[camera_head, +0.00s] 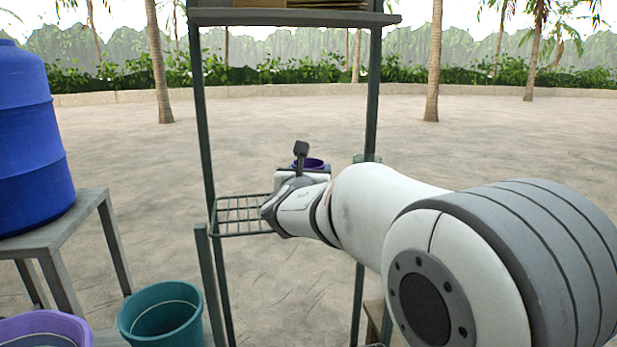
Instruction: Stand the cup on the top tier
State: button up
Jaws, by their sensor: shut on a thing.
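My gripper (301,160) is seen from behind, at the end of my white arm that reaches in from the right. Only the cup's rim and upper part show; the rest is hidden behind my gripper. The cup looks roughly upright, in the open space between the posts of a dark metal rack (203,130). A wire tier (228,215) of the rack lies lower, partly hidden by my arm. A solid top tier (290,17) is high above my gripper, with flat brownish things on it.
A blue barrel (35,140) stands on a grey table (75,222) at the left. A teal bucket (160,312) and a purple tub (45,328) are at the lower left. The rack's right post (373,100) is close to my arm. Open paved ground lies behind.

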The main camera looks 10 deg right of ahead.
jog(key=shift+f, duration=0.3)
jog(key=shift+f, duration=0.2)
jog(key=o, duration=1.1)
jog(key=shift+c, duration=0.2)
jog(key=shift+r, duration=0.15)
jog(key=shift+s+r, duration=0.1)
jog(key=shift+s, duration=0.1)
jog(key=b+v, duration=0.1)
jog(key=v, duration=1)
jog(key=shift+s+a, duration=0.15)
jog(key=shift+s, duration=0.2)
